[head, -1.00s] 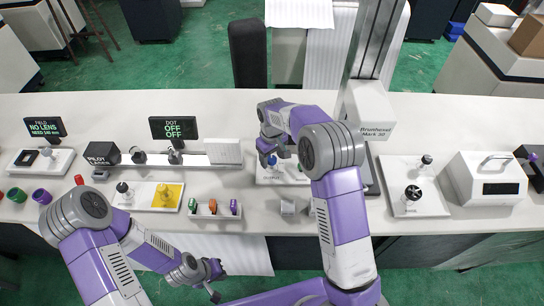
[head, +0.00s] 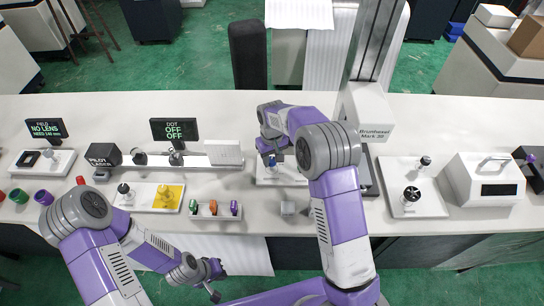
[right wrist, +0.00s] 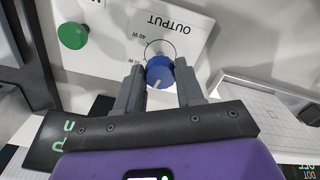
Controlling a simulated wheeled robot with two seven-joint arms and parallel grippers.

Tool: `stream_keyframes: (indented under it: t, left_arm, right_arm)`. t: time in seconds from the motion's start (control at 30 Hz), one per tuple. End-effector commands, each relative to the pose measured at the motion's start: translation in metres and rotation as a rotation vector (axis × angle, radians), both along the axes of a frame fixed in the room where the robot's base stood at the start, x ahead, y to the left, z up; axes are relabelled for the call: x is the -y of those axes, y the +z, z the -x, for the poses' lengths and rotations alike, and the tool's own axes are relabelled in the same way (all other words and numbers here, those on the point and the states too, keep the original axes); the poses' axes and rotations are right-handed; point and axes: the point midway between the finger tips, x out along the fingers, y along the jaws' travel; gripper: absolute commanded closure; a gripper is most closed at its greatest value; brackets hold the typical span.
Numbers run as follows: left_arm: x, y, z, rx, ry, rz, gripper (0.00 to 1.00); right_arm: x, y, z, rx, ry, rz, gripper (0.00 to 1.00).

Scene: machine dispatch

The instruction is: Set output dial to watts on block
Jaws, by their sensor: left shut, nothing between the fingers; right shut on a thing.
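The white output panel (right wrist: 140,36) carries a round blue dial (right wrist: 160,71) with a pale pointer mark, which points toward the gripper side in the right wrist view. The panel reads "OUTPUT" and "40 W"; another watt label is partly covered. My right gripper (right wrist: 158,74) is shut on the blue dial, one finger on each side; in the head view the right gripper (head: 271,156) is over the panel. A small grey block (head: 288,208) stands on the table in front of the panel; no writing on it is readable. My left gripper (head: 213,281) is shut and empty, near the table's front edge.
A green knob (right wrist: 72,36) sits beside the dial. The Brunhexel machine (head: 365,115) stands close to the right. A small rack (head: 214,210) with coloured pieces is to the left. A dark display (head: 173,129) reads OFF OFF.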

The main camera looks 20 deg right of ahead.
Motion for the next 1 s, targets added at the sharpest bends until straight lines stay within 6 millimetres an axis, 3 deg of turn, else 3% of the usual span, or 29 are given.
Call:
stream_keyframes:
  t: [1.0]
  left_arm:
    - [0.000,0.038,0.000,0.000,0.000,0.000,1.00]
  right_arm:
    - [-0.002,0.002,-0.002,0.003,-0.961,0.000,0.93]
